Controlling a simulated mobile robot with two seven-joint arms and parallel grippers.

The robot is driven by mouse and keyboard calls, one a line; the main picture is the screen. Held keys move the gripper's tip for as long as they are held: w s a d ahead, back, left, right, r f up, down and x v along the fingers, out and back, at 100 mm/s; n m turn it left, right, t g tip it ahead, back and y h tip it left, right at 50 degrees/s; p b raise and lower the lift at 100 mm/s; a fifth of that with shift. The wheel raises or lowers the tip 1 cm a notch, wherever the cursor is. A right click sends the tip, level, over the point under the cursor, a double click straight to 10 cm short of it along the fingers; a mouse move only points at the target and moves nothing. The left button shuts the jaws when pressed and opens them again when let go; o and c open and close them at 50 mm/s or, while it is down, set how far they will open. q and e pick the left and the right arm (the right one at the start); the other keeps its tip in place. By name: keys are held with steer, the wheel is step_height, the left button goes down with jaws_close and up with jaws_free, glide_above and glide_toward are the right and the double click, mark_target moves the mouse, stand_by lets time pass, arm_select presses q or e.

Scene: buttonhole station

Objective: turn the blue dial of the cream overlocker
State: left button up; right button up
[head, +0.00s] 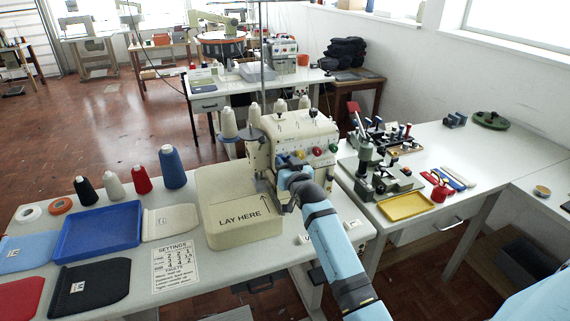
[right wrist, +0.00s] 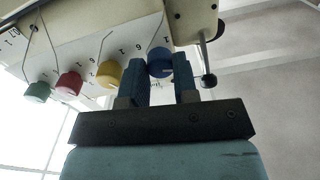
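The cream overlocker (head: 295,128) stands on the light table, with a green dial (head: 333,148), a red dial (head: 317,151) and a yellow dial (head: 300,154) showing on its front. My right gripper (head: 284,163) is up against the front, left of the yellow dial, and covers the blue dial in the head view. In the right wrist view the blue dial (right wrist: 160,62) sits between the two blue fingers of my right gripper (right wrist: 161,70). It fills the gap, with a finger against each side. My left gripper is not in view.
A cream plate marked LAY HERE (head: 240,225) lies left of my right arm. Thread spools (head: 172,167), a blue tray (head: 98,231) and a settings card (head: 175,265) are further left. A side table with a press (head: 368,165) and a yellow tray (head: 406,206) stands right.

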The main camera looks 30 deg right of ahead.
steer(key=c, duration=0.3)
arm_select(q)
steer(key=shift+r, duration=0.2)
arm_select(e)
steer(key=shift+r, duration=0.1)
arm_select(q)
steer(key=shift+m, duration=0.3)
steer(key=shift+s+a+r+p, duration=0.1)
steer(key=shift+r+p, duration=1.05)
steer(key=shift+p, duration=0.35)
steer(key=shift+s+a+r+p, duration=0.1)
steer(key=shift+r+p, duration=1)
steer(key=shift+p, duration=0.35)
arm_select(e)
steer(key=shift+m, duration=4.9)
